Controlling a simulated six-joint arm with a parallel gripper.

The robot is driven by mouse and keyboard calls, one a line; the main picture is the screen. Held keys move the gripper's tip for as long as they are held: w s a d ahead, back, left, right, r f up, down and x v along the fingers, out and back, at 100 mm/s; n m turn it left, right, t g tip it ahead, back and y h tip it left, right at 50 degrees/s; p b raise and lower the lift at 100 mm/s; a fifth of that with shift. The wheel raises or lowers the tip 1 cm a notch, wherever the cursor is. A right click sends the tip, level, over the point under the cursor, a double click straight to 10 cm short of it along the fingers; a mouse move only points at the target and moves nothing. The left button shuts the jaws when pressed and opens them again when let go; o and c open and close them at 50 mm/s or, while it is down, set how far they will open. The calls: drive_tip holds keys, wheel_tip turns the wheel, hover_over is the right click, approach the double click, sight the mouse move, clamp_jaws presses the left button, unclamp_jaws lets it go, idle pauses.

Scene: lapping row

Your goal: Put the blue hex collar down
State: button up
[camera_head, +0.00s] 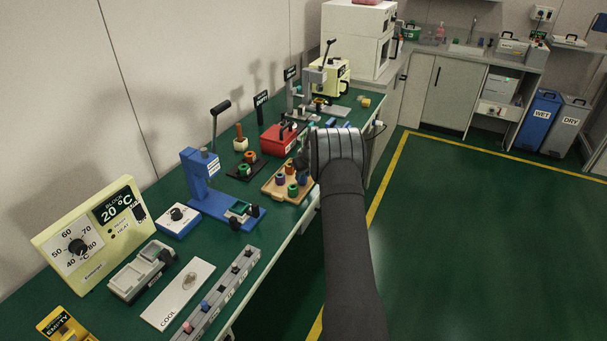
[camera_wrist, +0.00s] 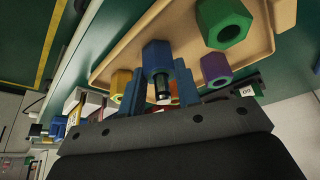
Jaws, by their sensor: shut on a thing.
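My gripper (camera_wrist: 161,86) is shut on the blue hex collar (camera_wrist: 157,57), which sits between its two blue fingertips in the wrist view. The collar is over the tan tray (camera_wrist: 178,32); I cannot tell whether it touches the tray. A green hex collar (camera_wrist: 224,24) and a purple one (camera_wrist: 214,69) are on the tray to one side, and a yellow one (camera_wrist: 121,81) shows on the other side. In the head view the tray (camera_head: 269,189) is on the green bench, left of my arm, which hides the gripper and held collar.
A blue press (camera_head: 194,178) stands left of the tray. A red box (camera_head: 278,139) and a dark holder with collars (camera_head: 246,167) are behind it. A grey slotted rail (camera_head: 222,298) lies nearer. The bench's front edge runs close beside the tray.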

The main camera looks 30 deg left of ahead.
drive_tip(key=o, duration=1)
drive_tip(key=shift+f, duration=0.1)
drive_tip(key=shift+c, duration=0.2)
drive_tip(key=shift+d+r, duration=0.1)
drive_tip(key=shift+r, duration=0.4)
drive_tip(key=v, duration=1.1)
